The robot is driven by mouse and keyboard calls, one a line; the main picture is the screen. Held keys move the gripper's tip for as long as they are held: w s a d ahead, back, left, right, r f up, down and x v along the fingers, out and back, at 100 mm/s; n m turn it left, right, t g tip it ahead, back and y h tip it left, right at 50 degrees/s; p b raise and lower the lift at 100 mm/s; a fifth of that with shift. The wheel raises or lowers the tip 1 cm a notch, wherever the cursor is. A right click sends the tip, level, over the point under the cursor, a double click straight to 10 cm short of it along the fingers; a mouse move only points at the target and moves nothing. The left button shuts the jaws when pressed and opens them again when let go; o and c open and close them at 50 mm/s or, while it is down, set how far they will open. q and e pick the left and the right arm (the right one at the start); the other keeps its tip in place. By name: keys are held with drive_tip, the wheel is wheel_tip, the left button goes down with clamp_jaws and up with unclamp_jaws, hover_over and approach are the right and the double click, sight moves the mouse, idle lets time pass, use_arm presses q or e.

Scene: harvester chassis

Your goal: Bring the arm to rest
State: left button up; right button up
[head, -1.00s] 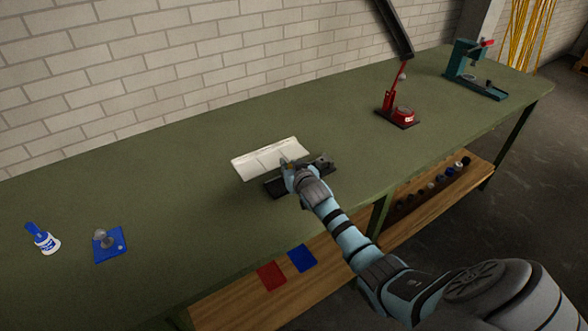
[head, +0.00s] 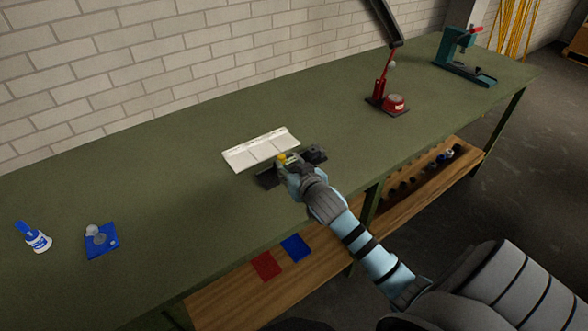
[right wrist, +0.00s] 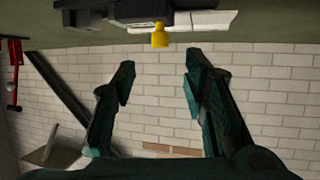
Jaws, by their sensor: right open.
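My right gripper (head: 290,172) reaches over the green workbench at a dark fixture (head: 268,180) beside a white panelled tray (head: 250,154). In the right wrist view its two fingers (right wrist: 160,85) are spread apart with nothing between them. A small yellow piece shows past the fingertips in the right wrist view (right wrist: 160,36), apart from them, at the edge of the dark fixture. It also shows in the head view (head: 282,157), right by the gripper. My left gripper is not in view.
The green workbench (head: 150,190) has clear room left of the tray. A blue-white bottle (head: 36,238) and a blue plate (head: 101,241) stand at left. A red device (head: 392,102) and a teal press (head: 465,62) stand at right. Red (head: 265,266) and blue (head: 296,248) pads lie on the lower shelf.

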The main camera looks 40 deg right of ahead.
drive_tip(key=shift+v, duration=0.9)
drive_tip(key=s+a+f+n+g+y, duration=0.1)
drive_tip(key=s+a+f+g, duration=0.25)
drive_tip(key=s, duration=0.55)
drive_tip(key=s+a+f+n+g+y, duration=0.15)
drive_tip(key=s+a+f, duration=0.3)
drive_tip(key=s, duration=0.55)
drive_tip(key=s+a+f+n+g, duration=0.2)
drive_tip(key=s+a+f+g, duration=0.15)
drive_tip(key=s, duration=0.55)
drive_tip(key=s+d+f+g, duration=0.1)
drive_tip(key=s+f, duration=0.1)
drive_tip(key=f, duration=0.9)
drive_tip(key=s+d+f+g, duration=0.1)
drive_tip(key=f, duration=1)
drive_tip(key=s+f+g, duration=0.1)
drive_tip(key=s+f, duration=1)
drive_tip(key=s, duration=0.2)
drive_tip(key=shift+s+d+m, duration=0.3)
drive_tip(key=shift+d+m, duration=0.1)
drive_tip(key=shift+m, duration=0.05)
